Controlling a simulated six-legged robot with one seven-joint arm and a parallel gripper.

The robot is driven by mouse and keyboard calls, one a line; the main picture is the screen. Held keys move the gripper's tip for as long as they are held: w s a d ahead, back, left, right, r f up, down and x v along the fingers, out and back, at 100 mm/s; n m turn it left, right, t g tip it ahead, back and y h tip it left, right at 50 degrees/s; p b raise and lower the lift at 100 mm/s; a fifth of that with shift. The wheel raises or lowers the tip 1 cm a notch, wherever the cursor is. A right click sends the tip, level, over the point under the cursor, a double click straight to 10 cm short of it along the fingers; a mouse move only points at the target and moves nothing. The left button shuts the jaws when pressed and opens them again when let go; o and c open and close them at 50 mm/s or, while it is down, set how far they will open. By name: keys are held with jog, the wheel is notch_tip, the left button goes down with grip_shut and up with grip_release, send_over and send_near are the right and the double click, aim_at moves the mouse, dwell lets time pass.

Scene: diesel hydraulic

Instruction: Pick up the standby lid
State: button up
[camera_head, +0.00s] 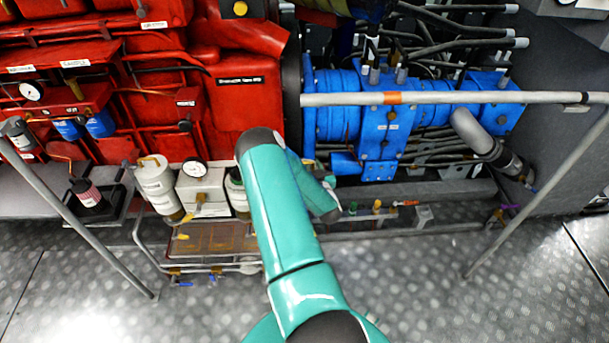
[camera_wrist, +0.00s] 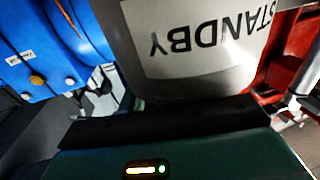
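In the wrist view, a grey rounded surface with a white label reading STANDBY (camera_wrist: 195,38) fills the top middle, upside down and very close. I take it for the standby lid or its container; its edges are partly out of the picture. My gripper (camera_wrist: 165,122) shows as a dark bar above a teal housing with a lit indicator, right up against the grey surface in the picture. Its fingertips are not distinguishable, and contact cannot be told. In the head view my teal arm hides the gripper and the labelled thing.
A red engine (camera_head: 235,95) stands at left and blue machinery (camera_head: 380,125) at right. A grey rail (camera_head: 470,98) crosses in front. Pale canisters (camera_head: 155,185) and a gauge box (camera_head: 202,190) stand left of my arm. A low brown tray (camera_head: 215,238) lies below them.

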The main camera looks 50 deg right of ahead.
grip_shut()
